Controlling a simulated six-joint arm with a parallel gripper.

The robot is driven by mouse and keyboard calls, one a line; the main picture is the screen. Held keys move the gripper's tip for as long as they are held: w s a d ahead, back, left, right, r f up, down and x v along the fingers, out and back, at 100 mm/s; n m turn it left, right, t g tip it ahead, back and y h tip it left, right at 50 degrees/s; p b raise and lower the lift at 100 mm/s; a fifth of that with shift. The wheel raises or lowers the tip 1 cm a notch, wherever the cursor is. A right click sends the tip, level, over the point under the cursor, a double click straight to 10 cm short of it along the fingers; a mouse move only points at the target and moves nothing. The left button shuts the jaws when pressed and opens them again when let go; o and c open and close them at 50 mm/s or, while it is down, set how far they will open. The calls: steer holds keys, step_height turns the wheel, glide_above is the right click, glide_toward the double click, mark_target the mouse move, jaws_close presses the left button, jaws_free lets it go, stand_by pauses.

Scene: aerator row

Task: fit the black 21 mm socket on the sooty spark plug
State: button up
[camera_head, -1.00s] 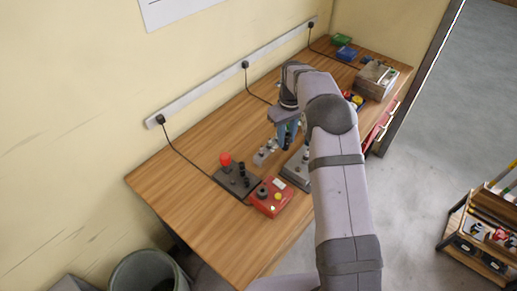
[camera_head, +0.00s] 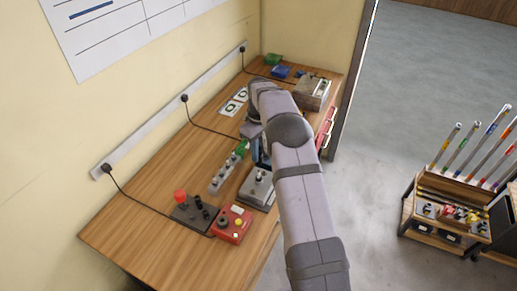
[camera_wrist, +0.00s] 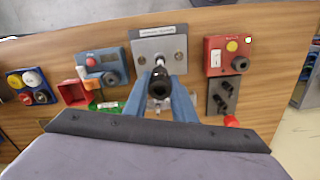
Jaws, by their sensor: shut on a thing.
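My gripper (camera_wrist: 160,98) has its two blue fingers shut on the black socket (camera_wrist: 159,84), which shows as a dark ring between them in the wrist view. Beyond it lies a grey plate (camera_wrist: 172,42) with a label at its edge. A small pale part (camera_wrist: 160,61) shows on the plate just past the socket; whether it is the sooty spark plug I cannot tell. The socket covers what lies behind it, so contact or a gap cannot be told. In the head view the plate (camera_head: 250,196) lies in front of my gripper (camera_head: 257,152), whose fingers my arm mostly hides.
A red box (camera_head: 233,224) and a dark panel with a red knob (camera_head: 181,196) stand to the left of the plate. A grey rail with small upright parts (camera_head: 222,180) lies behind it. A grey box (camera_head: 312,93) is at the far end. A wheeled cart (camera_head: 445,215) stands right.

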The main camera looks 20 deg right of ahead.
steer(key=shift+f+b, duration=0.85)
steer(key=shift+f, duration=0.9)
steer(key=shift+f, duration=0.4)
steer(key=shift+f+b, duration=0.3)
steer(key=shift+f, duration=0.05)
steer(key=shift+f+b, duration=1.45)
steer(key=shift+f, duration=1)
steer(key=o, duration=1.1)
steer(key=shift+o, duration=0.2)
steer(key=shift+r+p, duration=2.3)
steer(key=shift+r, duration=1.25)
